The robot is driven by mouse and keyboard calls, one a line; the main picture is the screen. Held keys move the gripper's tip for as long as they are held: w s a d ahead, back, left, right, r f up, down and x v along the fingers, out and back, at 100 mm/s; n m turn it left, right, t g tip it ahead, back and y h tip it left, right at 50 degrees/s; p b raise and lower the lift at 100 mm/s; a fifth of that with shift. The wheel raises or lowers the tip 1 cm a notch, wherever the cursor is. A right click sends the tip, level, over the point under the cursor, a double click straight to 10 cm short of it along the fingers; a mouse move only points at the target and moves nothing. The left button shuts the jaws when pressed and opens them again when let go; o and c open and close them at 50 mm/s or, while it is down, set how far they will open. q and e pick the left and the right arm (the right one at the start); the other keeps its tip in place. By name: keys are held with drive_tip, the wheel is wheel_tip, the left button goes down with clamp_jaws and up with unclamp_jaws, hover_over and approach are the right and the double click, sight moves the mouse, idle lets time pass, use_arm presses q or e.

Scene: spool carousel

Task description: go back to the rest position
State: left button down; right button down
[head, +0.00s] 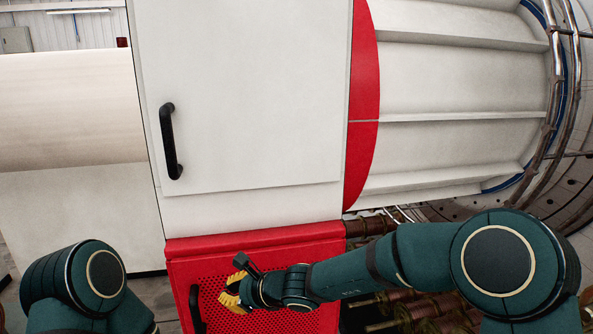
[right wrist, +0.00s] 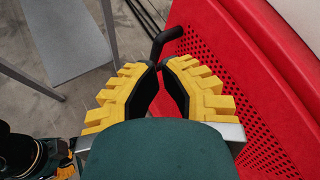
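My right gripper (head: 236,290) is in front of the red perforated lower panel (head: 220,262), just right of its black handle (head: 196,309). In the right wrist view its yellow fingers (right wrist: 158,67) lean together, with their tips nearly touching and nothing seen between them. The black handle (right wrist: 166,38) shows just past the fingertips; I cannot tell whether they touch it. My left arm (head: 80,282) is folded at the bottom left of the head view. A small dark and yellow part at the lower left of the right wrist view looks like my left gripper (right wrist: 62,165), too small to read.
A white cabinet door (head: 250,100) with a black handle (head: 170,142) stands above the red panel. A large ribbed drum (head: 450,85) with pipes is at the right. Several copper-coloured spools (head: 430,308) lie low behind my right arm. Grey floor (right wrist: 100,90) shows left of the panel.

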drive_tip(key=s+d+f+n+g+h, duration=0.25)
drive_tip(key=s+d+f+n, duration=0.2)
drive_tip(key=d+f, duration=0.45)
drive_tip(key=s+d+f+n+g+h, duration=0.1)
drive_tip(key=s+d+f+n+h, duration=0.5)
drive_tip(key=f, duration=0.6)
drive_tip(key=s+d+f+n, duration=0.6)
drive_tip(key=s+d+f, duration=0.1)
drive_tip(key=s+d, duration=0.3)
drive_tip(key=shift+s+f+y, duration=0.25)
drive_tip(key=shift+s+y, duration=0.2)
drive_tip(key=shift+s, duration=0.15)
drive_tip(key=shift+d+n+g, duration=0.1)
drive_tip(key=shift+n+g, duration=0.15)
